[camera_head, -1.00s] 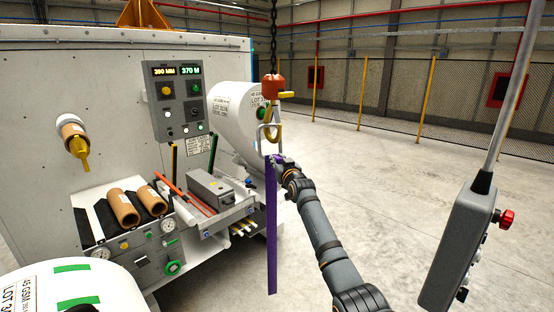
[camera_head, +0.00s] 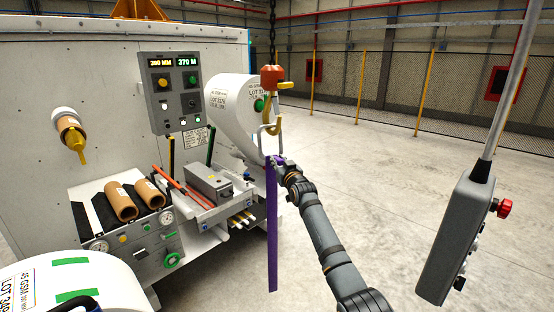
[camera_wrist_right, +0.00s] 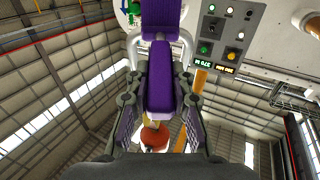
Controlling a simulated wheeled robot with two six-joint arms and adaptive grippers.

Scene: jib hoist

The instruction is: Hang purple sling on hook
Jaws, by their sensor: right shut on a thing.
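The purple sling (camera_head: 271,225) hangs straight down from my right gripper (camera_head: 277,161), with a silver metal loop at its top (camera_head: 262,140). My right gripper is shut on the sling just below that loop. In the right wrist view the purple sling (camera_wrist_right: 160,85) lies between the two fingers. The yellow hook (camera_head: 270,128) hangs under an orange block (camera_head: 272,77) on a chain. The loop overlaps the hook's lower part in the head view; I cannot tell whether it is around it or beside it. My left gripper is not in view.
A white machine with a control panel (camera_head: 170,93) and a white roll (camera_head: 232,105) stands to the left, behind the hook. A grey pendant box (camera_head: 456,240) with a red knob hangs at the right. The floor between them is open.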

